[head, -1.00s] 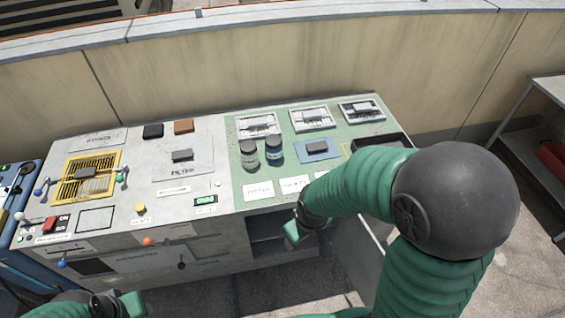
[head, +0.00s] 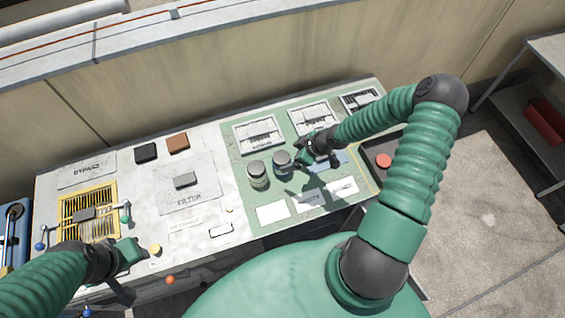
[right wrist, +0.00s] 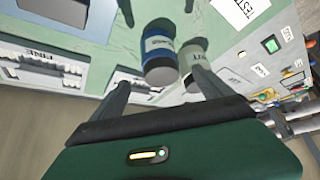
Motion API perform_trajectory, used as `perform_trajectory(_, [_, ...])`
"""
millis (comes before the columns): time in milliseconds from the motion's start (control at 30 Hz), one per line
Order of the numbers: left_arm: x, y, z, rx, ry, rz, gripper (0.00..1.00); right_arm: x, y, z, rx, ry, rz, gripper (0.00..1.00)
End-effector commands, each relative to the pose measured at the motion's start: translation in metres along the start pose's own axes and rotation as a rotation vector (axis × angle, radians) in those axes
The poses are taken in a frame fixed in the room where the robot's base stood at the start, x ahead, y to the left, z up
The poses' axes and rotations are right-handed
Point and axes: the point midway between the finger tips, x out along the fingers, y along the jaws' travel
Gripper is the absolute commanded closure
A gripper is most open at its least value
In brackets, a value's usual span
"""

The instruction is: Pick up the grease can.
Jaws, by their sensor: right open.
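Two small cans with grey lids stand side by side on the green mat of the bench. One can (head: 257,174) has a pale label. I cannot read which one is grease. My right gripper (head: 302,156) is open beside the blue-labelled can. In the right wrist view its fingers (right wrist: 161,76) straddle the line to that can, and the pale-labelled can (right wrist: 191,60) is by the right finger. My left gripper (head: 132,252) is over the bench's front left; its jaws are unclear.
White framed filters (head: 258,134) line the mat's back edge. White cards (head: 272,212) lie in front. A yellow grille (head: 88,212) is at left.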

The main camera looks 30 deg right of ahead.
Motion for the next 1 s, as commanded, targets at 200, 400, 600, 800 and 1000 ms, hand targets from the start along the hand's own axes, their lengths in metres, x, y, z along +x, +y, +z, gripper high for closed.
perform_trajectory(200, [-0.002,0.0,-0.001,-0.001,0.0,0.0,0.64,0.033,0.004,0.002,0.006,0.0,-0.008,0.11])
perform_trajectory(400, [-0.013,0.0,-0.003,-0.001,0.001,0.0,0.64,0.067,0.007,0.003,0.009,0.001,-0.011,0.11])
perform_trajectory(600, [-0.013,0.0,-0.004,0.0,0.001,0.0,0.64,0.082,0.006,0.003,0.008,0.0,-0.007,0.11])
perform_trajectory(800, [-0.013,0.0,-0.003,0.0,0.001,0.0,0.64,0.082,0.004,0.001,0.004,-0.002,-0.005,0.2])
perform_trajectory(1000, [-0.013,0.0,-0.003,-0.001,0.0,0.0,0.64,0.082,0.006,0.002,0.007,-0.001,-0.007,0.46])
